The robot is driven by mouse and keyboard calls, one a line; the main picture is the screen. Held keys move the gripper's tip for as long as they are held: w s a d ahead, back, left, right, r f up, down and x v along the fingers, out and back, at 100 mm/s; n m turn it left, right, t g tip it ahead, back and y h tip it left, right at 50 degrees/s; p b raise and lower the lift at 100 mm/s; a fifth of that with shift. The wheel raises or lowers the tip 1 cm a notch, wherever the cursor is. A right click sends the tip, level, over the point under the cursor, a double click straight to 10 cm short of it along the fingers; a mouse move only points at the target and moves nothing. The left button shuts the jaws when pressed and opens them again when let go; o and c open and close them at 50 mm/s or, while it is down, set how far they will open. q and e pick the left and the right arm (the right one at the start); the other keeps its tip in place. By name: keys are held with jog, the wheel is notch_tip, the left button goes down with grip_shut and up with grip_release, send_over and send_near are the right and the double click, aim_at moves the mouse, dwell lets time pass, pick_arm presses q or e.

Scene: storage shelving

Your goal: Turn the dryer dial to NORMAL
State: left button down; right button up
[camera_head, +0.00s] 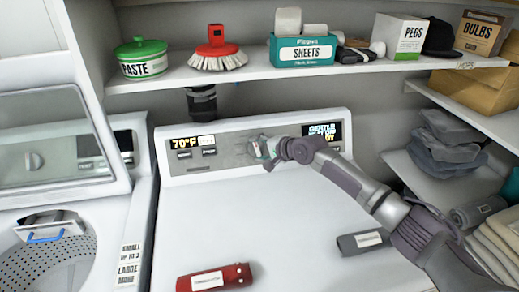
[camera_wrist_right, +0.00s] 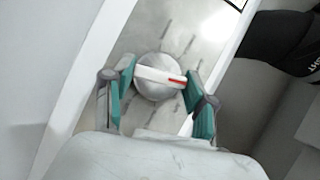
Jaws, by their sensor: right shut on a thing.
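The dryer dial (camera_wrist_right: 154,88) is a round silver knob with a pale raised bar across it. A red mark sits at the bar's right end in the right wrist view, and short dark tick lines surround the knob on the panel. My right gripper (camera_wrist_right: 163,85) has its teal finger pads at the two ends of this bar and is shut on the dial. In the head view my right gripper (camera_head: 266,150) is at the middle of the dryer's control panel (camera_head: 230,148) and hides most of the dial. No NORMAL label is readable. My left gripper is not in view.
The white dryer top (camera_head: 250,215) holds a red bottle (camera_head: 215,279) and a grey one (camera_head: 363,242). An open washer (camera_head: 60,180) stands at left.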

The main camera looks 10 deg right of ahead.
jog(key=n+p, duration=0.1)
jog(key=n+g+h+p, duration=0.1)
jog(key=n, duration=0.1)
jog(key=shift+a+r+p, duration=0.1)
jog(key=shift+r+p, duration=0.15)
jog(key=shift+p, duration=0.05)
jog(key=n+g+h+p, duration=0.1)
jog(key=n+p, duration=0.1)
jog(key=n, duration=0.1)
jog(key=shift+h, duration=0.3)
jog(key=shift+a+n+g+h+p, duration=0.1)
jog(key=shift+n+g+h+p, duration=0.4)
jog(key=shift+n+p, duration=0.55)
jog(key=shift+a+n+h+p, duration=0.1)
jog(key=shift+n+h+p, duration=0.55)
jog(key=shift+n, duration=0.4)
jog(key=n+h, duration=0.2)
jog(key=shift+n+p, duration=0.3)
jog(key=shift+a+f+n+h, duration=0.1)
jog(key=shift+f+n+h, duration=0.05)
jog(key=shift+n+h, duration=0.85)
jog(key=shift+n, duration=0.3)
jog(key=o, duration=1.2)
jog(key=shift+w, duration=0.1)
jog(key=shift+c, duration=0.2)
